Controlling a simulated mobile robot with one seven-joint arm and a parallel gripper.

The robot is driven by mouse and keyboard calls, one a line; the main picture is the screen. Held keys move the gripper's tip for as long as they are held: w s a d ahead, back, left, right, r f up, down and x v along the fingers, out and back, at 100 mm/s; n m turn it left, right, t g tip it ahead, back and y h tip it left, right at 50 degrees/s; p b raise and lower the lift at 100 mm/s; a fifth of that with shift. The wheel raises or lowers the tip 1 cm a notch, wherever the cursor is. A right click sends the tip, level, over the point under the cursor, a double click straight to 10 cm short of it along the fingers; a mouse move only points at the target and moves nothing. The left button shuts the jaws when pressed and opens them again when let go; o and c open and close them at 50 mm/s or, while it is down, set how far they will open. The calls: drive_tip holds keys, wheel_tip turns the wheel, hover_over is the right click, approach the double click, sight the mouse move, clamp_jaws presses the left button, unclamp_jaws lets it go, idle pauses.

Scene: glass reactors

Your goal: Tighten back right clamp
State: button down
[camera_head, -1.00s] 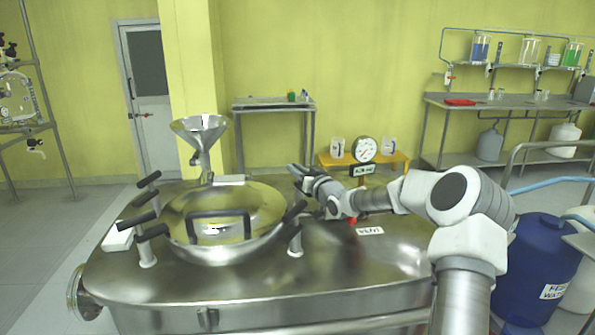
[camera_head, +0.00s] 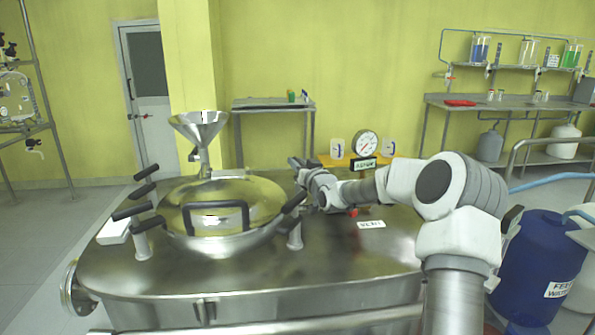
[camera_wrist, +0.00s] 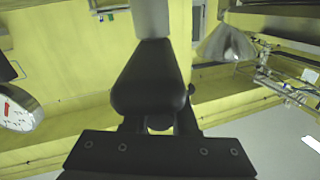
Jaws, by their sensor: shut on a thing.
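The steel reactor vessel (camera_head: 330,265) has a round domed lid (camera_head: 262,190) with black-handled clamps around it. My gripper (camera_head: 304,168) is at the back right of the lid. In the wrist view my gripper (camera_wrist: 157,122) is shut on a black handle (camera_wrist: 150,80), which I take for the back right clamp. A grey stem (camera_wrist: 151,18) runs from the handle to the picture's top edge. In the head view this clamp is mostly hidden by my gripper, and how tight it is cannot be told. The front right clamp (camera_head: 294,203) stands nearer, apart from my gripper.
A steel funnel (camera_head: 199,128) rises behind the lid. A pressure gauge (camera_head: 365,144) stands close behind my arm. Left-side clamps (camera_head: 146,225) stand along the lid's other edge. A blue barrel (camera_head: 530,265) is at the right. The vessel top in front of my arm is mostly clear.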

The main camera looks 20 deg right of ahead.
idle(0.3)
drive_tip(key=c, duration=0.7)
unclamp_jaws()
drive_tip(key=shift+s, duration=0.1)
drive_tip(key=s+p, duration=0.3)
drive_tip(key=s, duration=1.4)
drive_tip(key=shift+d, duration=0.4)
drive_tip(key=shift+s, duration=0.1)
